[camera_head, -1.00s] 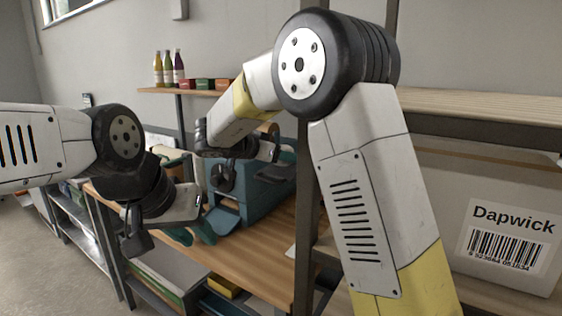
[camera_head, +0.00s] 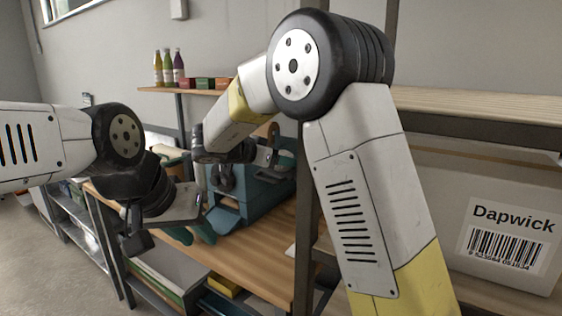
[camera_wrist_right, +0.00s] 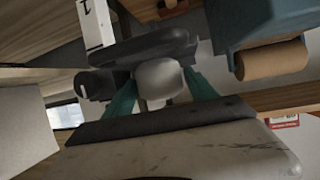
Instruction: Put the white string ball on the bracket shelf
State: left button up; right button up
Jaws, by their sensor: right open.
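A whitish rounded thing (camera_wrist_right: 160,78), which looks like the white string ball, shows in the right wrist view between the two dark jaws of my right gripper (camera_wrist_right: 150,85). The jaws are apart, and I cannot tell whether they touch it. In the head view my right gripper (camera_head: 250,168) is over the teal dispenser (camera_head: 262,200), and the ball cannot be made out there. My left gripper (camera_head: 168,222) looks open and empty, left of the dispenser. The bracket shelf (camera_head: 160,90) is on the back wall, holding bottles and small boxes.
The wooden bench top (camera_head: 250,262) is bare in front of the dispenser. A brown paper roll (camera_wrist_right: 270,62) shows close to the right gripper. A dark post (camera_head: 307,210) and a Dapwick carton (camera_head: 480,205) stand right.

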jog(key=v, duration=1.1)
jog(key=shift+s+a, duration=0.1)
jog(key=shift+s, duration=0.05)
